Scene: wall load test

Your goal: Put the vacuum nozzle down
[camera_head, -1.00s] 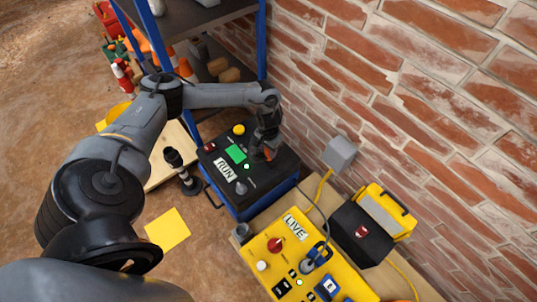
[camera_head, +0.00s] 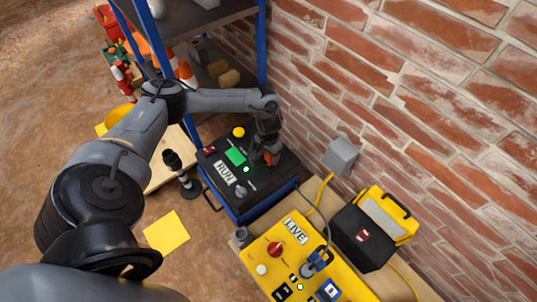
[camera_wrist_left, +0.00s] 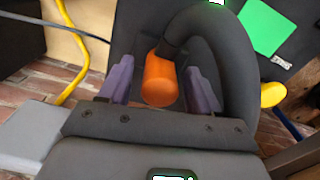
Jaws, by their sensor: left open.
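An orange cylindrical end on a thick dark hose, apparently the vacuum nozzle (camera_wrist_left: 160,82), lies between the purple fingers of my left gripper (camera_wrist_left: 161,76) in the left wrist view. Those fingers are apart, with the orange end between them; whether either touches it is unclear. In the head view my left gripper (camera_head: 267,156) is low over the right part of the dark top of a blue box (camera_head: 262,207) with a RUN label. There the nozzle is mostly hidden by the gripper. My right gripper is not in view.
A yellow LIVE panel (camera_head: 262,246) with a red knob and a plug stands in front of the blue box. A black-and-yellow case (camera_head: 360,240) is at right by the brick wall (camera_head: 430,110). Shelving with blue posts (camera_head: 261,45) is behind. A striped black post (camera_head: 181,172) stands left.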

